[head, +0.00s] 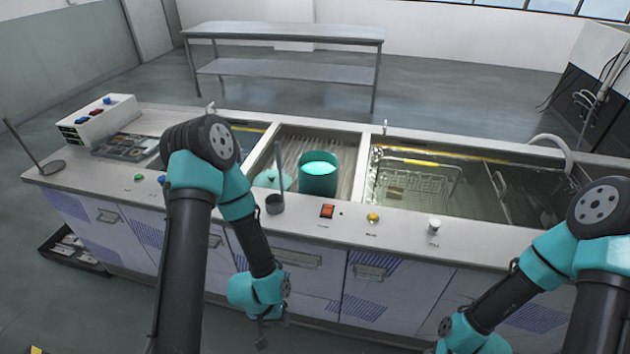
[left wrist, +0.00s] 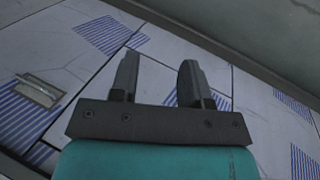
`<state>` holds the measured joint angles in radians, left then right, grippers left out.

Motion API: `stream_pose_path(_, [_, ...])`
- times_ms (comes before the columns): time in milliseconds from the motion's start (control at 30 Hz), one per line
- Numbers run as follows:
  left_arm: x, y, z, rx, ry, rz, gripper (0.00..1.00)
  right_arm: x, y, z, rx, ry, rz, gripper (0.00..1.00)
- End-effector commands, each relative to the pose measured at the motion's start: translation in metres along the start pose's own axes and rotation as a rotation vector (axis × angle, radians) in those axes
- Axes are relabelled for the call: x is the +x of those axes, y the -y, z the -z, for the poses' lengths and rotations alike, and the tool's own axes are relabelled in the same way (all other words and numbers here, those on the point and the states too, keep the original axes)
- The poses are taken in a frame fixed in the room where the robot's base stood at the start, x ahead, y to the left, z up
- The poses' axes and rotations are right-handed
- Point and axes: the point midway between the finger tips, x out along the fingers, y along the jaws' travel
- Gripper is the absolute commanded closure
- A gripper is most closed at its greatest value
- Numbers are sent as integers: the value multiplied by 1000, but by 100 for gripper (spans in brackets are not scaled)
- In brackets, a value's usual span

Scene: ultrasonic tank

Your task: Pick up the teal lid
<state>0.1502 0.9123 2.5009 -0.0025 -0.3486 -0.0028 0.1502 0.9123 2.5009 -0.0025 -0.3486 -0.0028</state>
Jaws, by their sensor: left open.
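The teal lid (head: 272,178) lies in the middle basin of the counter, just left of a teal pot (head: 319,174) with a bright, pale teal inside. My left arm partly covers the area left of the lid. My left gripper (head: 262,343) hangs low in front of the cabinet fronts, well below and in front of the lid. In the left wrist view its two fingers (left wrist: 158,85) are apart with nothing between them, facing the cabinet panels. My right arm comes in at the right, and its gripper is out of the picture.
A wire basket (head: 415,184) sits in the right basin. A dark ladle-like tool (head: 275,203) stands at the counter's front edge, close to the lid. A red switch (head: 327,211) and knobs line that edge. A box with coloured buttons (head: 98,121) is at the far left.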

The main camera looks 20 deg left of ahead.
Motion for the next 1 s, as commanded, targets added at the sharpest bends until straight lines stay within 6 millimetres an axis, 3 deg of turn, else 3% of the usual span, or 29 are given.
stream_pose_path(367, [0, 0, 0, 0, 0, 0, 57, 0, 0, 0, 0, 0, 0, 57])
stream_pose_path(567, [0, 0, 0, 0, 0, 0, 39, 0, 0, 0, 0, 0, 0, 57])
stream_pose_path(767, [0, 0, 0, 0, 0, 0, 39, 0, 0, 0, 0, 0, 0, 57])
stream_pose_path(867, [0, 3, 7, 0, -4, -1, 39, 0, 0, 0, 0, 0, 0, 57])
stream_pose_path(1000, [-4, 18, 38, 8, -18, -3, 39, 0, 0, 0, 0, 0, 0, 57])
